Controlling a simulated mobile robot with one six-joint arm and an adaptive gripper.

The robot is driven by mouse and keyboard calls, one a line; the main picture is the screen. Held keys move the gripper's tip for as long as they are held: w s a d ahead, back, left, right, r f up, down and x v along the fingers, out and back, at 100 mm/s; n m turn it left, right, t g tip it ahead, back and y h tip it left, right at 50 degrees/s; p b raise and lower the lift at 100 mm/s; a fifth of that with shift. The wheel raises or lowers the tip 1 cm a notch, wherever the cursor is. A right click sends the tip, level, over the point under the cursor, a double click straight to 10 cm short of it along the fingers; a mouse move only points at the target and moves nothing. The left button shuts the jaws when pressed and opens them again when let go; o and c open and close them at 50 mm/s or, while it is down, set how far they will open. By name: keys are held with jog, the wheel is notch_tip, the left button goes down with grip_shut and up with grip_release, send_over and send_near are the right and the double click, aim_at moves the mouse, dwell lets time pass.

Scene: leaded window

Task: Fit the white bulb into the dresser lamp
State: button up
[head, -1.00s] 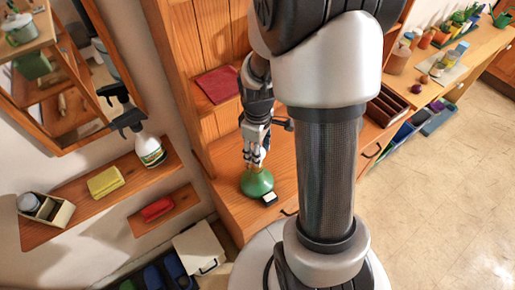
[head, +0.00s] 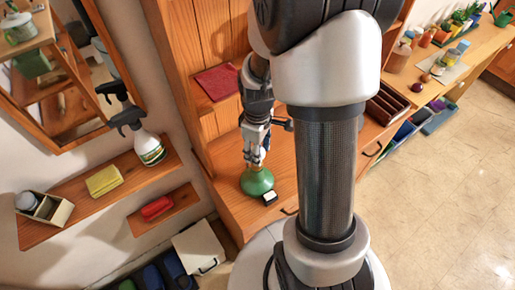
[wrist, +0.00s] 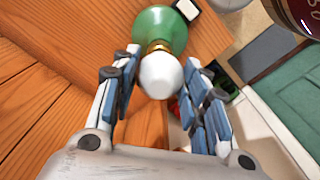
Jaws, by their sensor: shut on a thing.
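The dresser lamp (head: 257,182) is a green rounded base standing on the wooden dresser top (head: 228,192). In the wrist view the green base (wrist: 163,22) has a brass collar at its neck. The white bulb (wrist: 161,76) is in line with that collar, against it or just in front. I cannot tell how deep it sits. My gripper (head: 257,155) is right above the lamp. In the wrist view my gripper (wrist: 164,63) is shut on the bulb, a finger on each side.
A small white-and-black block (head: 270,198) lies beside the lamp. A dark red book (head: 217,82) lies on the shelf behind. Wall shelves at left hold a spray bottle (head: 149,147), a yellow sponge (head: 104,180) and a red item (head: 157,208). A dark divided tray (head: 388,104) stands right.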

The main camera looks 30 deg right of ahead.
jog(key=o, duration=0.8)
jog(key=shift+o, duration=0.3)
jog(key=o, duration=0.5)
jog(key=shift+o, duration=0.2)
jog(key=shift+r, duration=0.1)
jog(key=shift+r+p, duration=3.6)
jog(key=shift+r, duration=0.85)
